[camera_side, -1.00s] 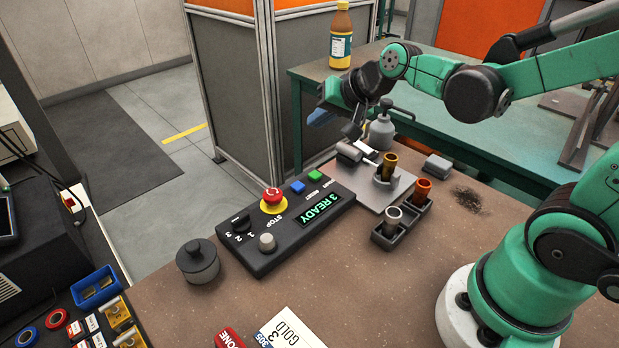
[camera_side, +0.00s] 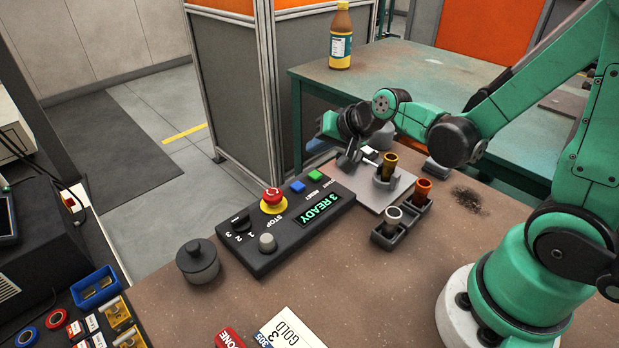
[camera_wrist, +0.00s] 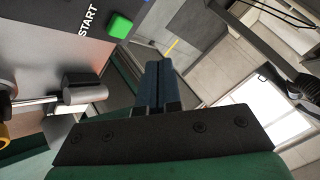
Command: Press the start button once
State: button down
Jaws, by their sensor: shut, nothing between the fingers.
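The start button is a green square (camera_side: 315,174) at the far right end of the black control box (camera_side: 262,256) in the side view. In the wrist view the green button (camera_wrist: 120,25) shows at the upper left beside the word START.
The box also carries a blue button (camera_side: 297,187), a red stop button (camera_side: 273,195), a dark selector, a grey knob and a display reading "3 READY". A grey lidded pot (camera_side: 198,262) sits left.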

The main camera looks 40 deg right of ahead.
jog(key=shift+f, duration=1.6)
dwell(1.1)
jog(key=shift+r, duration=2.5)
jog(key=n+g+h, duration=0.1)
jog(key=n+g, duration=0.1)
jog(key=n, duration=0.6)
send_near(318, 176)
jog(key=s+a+r, duration=0.3)
jog(key=s+r, duration=0.1)
jog(key=r, duration=0.1)
jog(key=shift+w+f, duration=0.2)
jog(key=shift+r, duration=0.1)
